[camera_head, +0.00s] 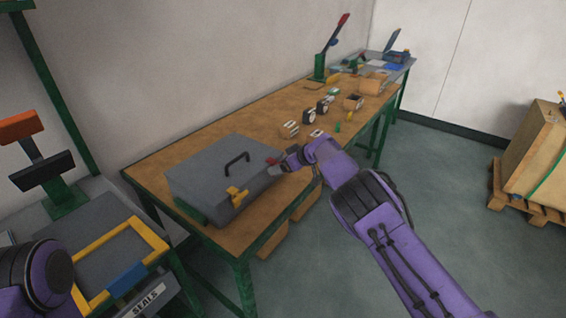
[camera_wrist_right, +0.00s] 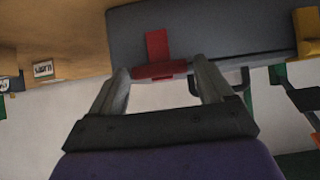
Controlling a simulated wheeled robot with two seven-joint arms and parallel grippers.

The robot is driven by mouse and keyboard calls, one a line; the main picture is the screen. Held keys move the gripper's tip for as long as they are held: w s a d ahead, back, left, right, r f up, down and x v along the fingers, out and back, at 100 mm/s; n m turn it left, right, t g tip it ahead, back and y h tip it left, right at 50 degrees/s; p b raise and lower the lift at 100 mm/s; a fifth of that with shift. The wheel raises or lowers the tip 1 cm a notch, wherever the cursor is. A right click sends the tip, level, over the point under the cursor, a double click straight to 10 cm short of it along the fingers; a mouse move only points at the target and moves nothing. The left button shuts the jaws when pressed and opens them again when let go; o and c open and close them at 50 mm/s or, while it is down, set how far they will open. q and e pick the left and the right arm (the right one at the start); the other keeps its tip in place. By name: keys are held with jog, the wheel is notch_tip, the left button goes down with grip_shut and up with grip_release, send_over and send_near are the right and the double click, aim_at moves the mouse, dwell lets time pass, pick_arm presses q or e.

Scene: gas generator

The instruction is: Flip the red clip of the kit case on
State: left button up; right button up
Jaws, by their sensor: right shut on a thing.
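The grey kit case (camera_head: 215,165) lies closed on the wooden workbench with its black handle (camera_head: 237,159) on top. Its red clip (camera_head: 272,161) is at the right end of the case's front side. In the right wrist view the red clip (camera_wrist_right: 157,45) has an upright strip against the grey case (camera_wrist_right: 220,30) and a wider red bar at its lower end. My right gripper (camera_head: 286,163) is at the clip, its two fingers (camera_wrist_right: 162,70) on either end of the red bar, shut on it. A yellow clip (camera_head: 237,196) is on the case's nearer part. My left gripper is out of view.
The workbench (camera_head: 150,175) holds several small parts and gauges (camera_head: 309,115) beyond the case. A yellow-framed tray (camera_head: 125,258) and a stand with an orange top (camera_head: 20,127) are at the left. Boxes on a pallet (camera_head: 540,150) stand at the right.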

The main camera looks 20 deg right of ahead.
dwell(0.3)
jog(key=o, duration=0.9)
jog(key=shift+o, duration=0.2)
jog(key=b+v, duration=0.1)
jog(key=v, duration=0.9)
jog(key=shift+s, duration=0.2)
jog(key=shift+d+r, duration=0.1)
